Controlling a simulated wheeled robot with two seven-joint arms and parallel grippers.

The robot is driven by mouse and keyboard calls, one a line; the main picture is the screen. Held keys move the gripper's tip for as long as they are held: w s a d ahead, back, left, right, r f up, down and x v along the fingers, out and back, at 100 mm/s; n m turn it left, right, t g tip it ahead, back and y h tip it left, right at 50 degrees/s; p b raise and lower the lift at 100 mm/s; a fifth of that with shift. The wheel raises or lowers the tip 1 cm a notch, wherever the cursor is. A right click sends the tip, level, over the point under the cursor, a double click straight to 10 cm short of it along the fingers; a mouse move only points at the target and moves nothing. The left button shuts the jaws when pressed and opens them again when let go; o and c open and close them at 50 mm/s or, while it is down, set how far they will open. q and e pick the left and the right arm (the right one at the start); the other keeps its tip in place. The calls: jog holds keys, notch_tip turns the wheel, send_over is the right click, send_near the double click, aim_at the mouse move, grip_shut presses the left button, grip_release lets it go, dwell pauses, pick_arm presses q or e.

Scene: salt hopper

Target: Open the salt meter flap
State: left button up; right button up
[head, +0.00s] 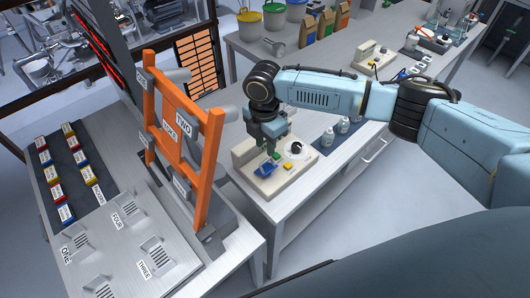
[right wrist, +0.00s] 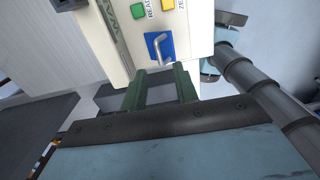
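The salt meter is a cream box (head: 245,155) on the bench in the head view, and its cream face (right wrist: 185,30) fills the top middle of the right wrist view. On it is a blue square flap (head: 263,170) with a bent metal handle, also clear in the right wrist view (right wrist: 153,44). It looks closed, though I cannot be sure. My right gripper (head: 270,148) is over the meter. In the right wrist view its two green fingers (right wrist: 158,76) are apart, with the handle just beyond their tips and nothing held. My left gripper is not in view.
Green (right wrist: 139,15) and yellow (right wrist: 168,6) buttons sit beside the flap. A black knob (head: 296,147) is on the meter too. An orange frame (head: 178,135) stands upright on the left table. Small bottles (head: 328,137) stand right of the meter.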

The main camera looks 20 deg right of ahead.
aim_at(265, 161)
jog(key=shift+f, duration=2.8)
grip_shut()
